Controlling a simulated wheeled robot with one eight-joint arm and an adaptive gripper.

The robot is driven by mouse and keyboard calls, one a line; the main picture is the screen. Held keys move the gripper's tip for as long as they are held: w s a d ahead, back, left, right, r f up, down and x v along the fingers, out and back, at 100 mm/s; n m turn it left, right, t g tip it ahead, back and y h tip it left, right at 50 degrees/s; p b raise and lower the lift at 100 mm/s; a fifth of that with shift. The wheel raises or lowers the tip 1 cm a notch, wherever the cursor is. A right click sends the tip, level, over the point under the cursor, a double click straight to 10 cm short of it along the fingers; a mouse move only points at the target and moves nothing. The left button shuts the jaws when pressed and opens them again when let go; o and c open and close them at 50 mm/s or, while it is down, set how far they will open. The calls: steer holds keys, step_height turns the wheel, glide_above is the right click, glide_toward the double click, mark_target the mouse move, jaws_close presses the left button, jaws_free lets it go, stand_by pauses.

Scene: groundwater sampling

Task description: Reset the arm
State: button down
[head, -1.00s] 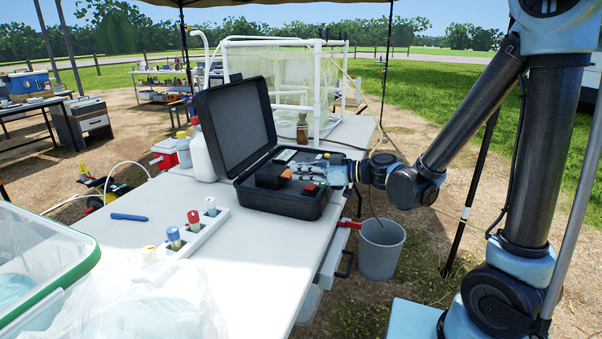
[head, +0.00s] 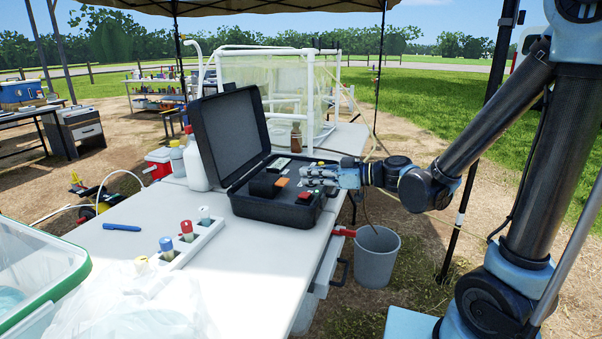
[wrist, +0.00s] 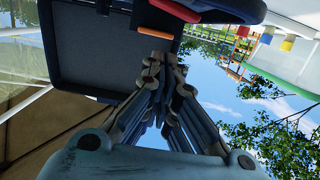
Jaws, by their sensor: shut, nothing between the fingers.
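My gripper (head: 306,176) is shut and empty. It points left, over the right side of the open black case (head: 245,206) on the white table. In the wrist view my gripper (wrist: 163,62) has its fingers together, with the case lid (wrist: 75,45) and an orange piece (wrist: 155,32) beyond them. Inside the case are a dark block (head: 266,186) and a red-topped item (head: 305,196). I cannot tell whether the gripper touches anything in the case.
A white rack (head: 200,240) with several capped vials and a blue pen (head: 122,227) lie on the table (head: 250,270). A clear green-rimmed bin (head: 40,265) is at front left. A brown bottle (head: 296,138) stands behind the case.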

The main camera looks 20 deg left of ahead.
steer(key=w+d+f+m+t+h, duration=0.1)
steer(key=d+f+m+h, duration=0.2)
steer(key=d, duration=0.6)
steer(key=w+d+f+m+t+h, duration=0.1)
steer(key=d+f+m+h, duration=0.2)
steer(key=d, duration=0.6)
steer(key=w+d+f+m+t+h, duration=0.1)
steer(key=d+f+m+h, duration=0.25)
steer(key=d, duration=0.55)
steer(key=s+d+f+m+h, duration=0.2)
steer(key=s+d+m+h, duration=0.1)
steer(key=d, duration=0.7)
steer(key=s+d+f+m+h, duration=0.1)
steer(key=s+d+m+h, duration=0.2)
steer(key=d+m, duration=0.3)
steer(key=s+d, duration=0.1)
steer(key=d, duration=0.3)
steer(key=shift+d+f+h, duration=0.3)
steer(key=shift+f+h, duration=0.05)
steer(key=shift+s+d, duration=0.1)
steer(key=shift+d, duration=0.05)
